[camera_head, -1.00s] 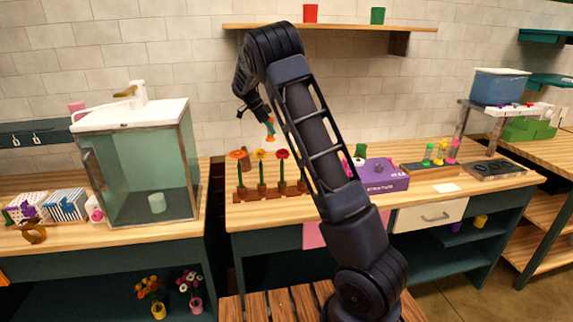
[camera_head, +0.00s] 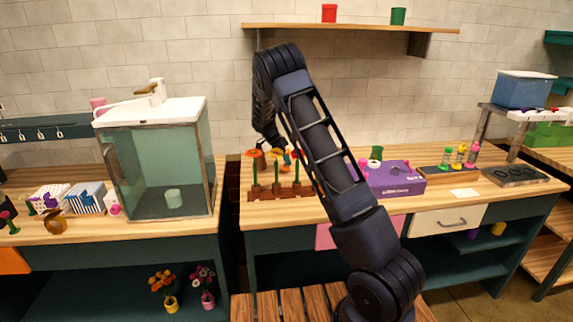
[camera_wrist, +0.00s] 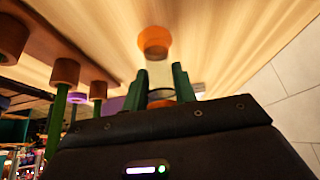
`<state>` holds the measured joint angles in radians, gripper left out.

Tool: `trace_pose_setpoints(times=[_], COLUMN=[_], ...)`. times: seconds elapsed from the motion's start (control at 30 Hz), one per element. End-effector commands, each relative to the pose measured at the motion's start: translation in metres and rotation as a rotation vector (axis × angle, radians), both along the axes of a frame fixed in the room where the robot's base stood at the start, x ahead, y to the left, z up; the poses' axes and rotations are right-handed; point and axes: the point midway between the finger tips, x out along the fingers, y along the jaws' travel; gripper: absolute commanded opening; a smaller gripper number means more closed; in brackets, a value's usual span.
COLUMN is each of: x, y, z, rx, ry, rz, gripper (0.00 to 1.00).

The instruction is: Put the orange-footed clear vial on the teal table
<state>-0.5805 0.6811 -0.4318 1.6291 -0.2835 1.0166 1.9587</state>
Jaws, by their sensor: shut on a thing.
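The orange-footed clear vial shows in the wrist view (camera_wrist: 155,42), its orange foot pointing away from my gripper and its clear body between the green fingers. My gripper (camera_wrist: 163,72) is shut on it. In the head view my gripper (camera_head: 286,158) hangs low behind the flower rack, mostly hidden by flowers and my arm; the vial is hard to make out there. Wooden tabletop lies beyond the foot in the wrist view; I cannot tell whether they touch. The middle bench (camera_head: 285,212) has a wooden top and teal sides.
A wooden rack of flowers (camera_head: 262,195) stands just in front of my gripper; its brown holders (camera_wrist: 65,72) are close at left in the wrist view. A purple box (camera_head: 396,180) is to the right. A glass tank (camera_head: 160,165) stands on the left bench.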

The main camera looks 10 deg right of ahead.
Motion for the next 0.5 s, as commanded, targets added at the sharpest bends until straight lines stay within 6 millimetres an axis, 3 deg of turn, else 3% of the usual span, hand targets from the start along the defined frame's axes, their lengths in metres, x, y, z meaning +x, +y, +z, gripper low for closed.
trace_pose_setpoints(times=[0.2, 0.5], x=[0.000, 0.000], y=[0.000, 0.000], z=[-0.025, -0.026], rx=[0.000, 0.000], ry=[0.000, 0.000], rz=[0.001, 0.000], gripper=[0.00, 0.00])
